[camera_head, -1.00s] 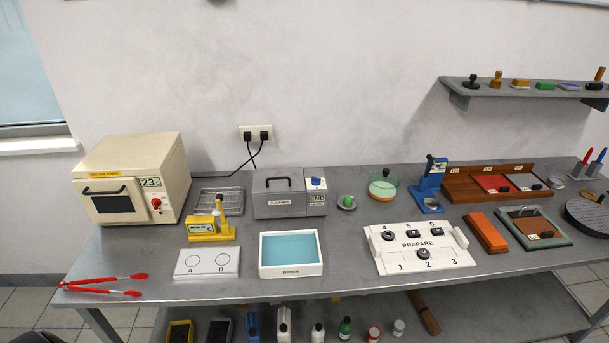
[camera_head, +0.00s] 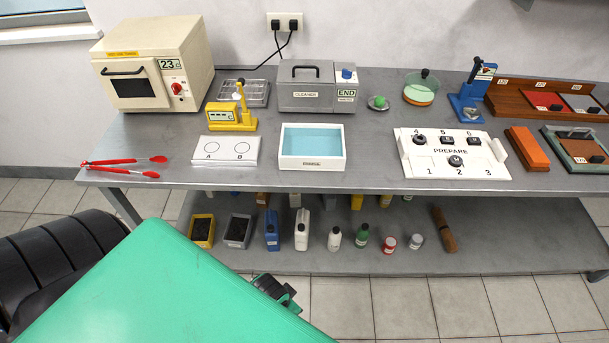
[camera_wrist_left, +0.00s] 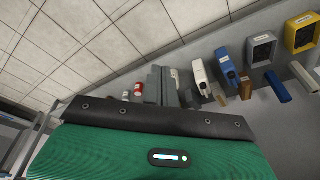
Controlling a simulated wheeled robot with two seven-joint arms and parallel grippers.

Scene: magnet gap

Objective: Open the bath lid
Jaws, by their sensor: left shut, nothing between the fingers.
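The bath is a grey box labelled CLEANER (camera_head: 305,104) at the back of the table in the head view. Its lid (camera_head: 306,79) lies shut on top, with a dark bar handle (camera_head: 305,67). A blue knob (camera_head: 346,73) and an END display are on its right part. My left gripper (camera_head: 290,297) shows low in the head view, in front of the table and well apart from the bath, partly hidden by my green arm. In the left wrist view its grey fingers (camera_wrist_left: 164,85) are together with nothing between them. The bath is not visible there. My right gripper is out of view.
A white tray with blue liquid (camera_head: 312,163) stands in front of the bath. A wire rack (camera_head: 246,92) and yellow device (camera_head: 231,118) are to its left, a green knobbed item (camera_head: 379,103) to its right. The table edge and lower shelf (camera_head: 400,260) lie nearer my gripper.

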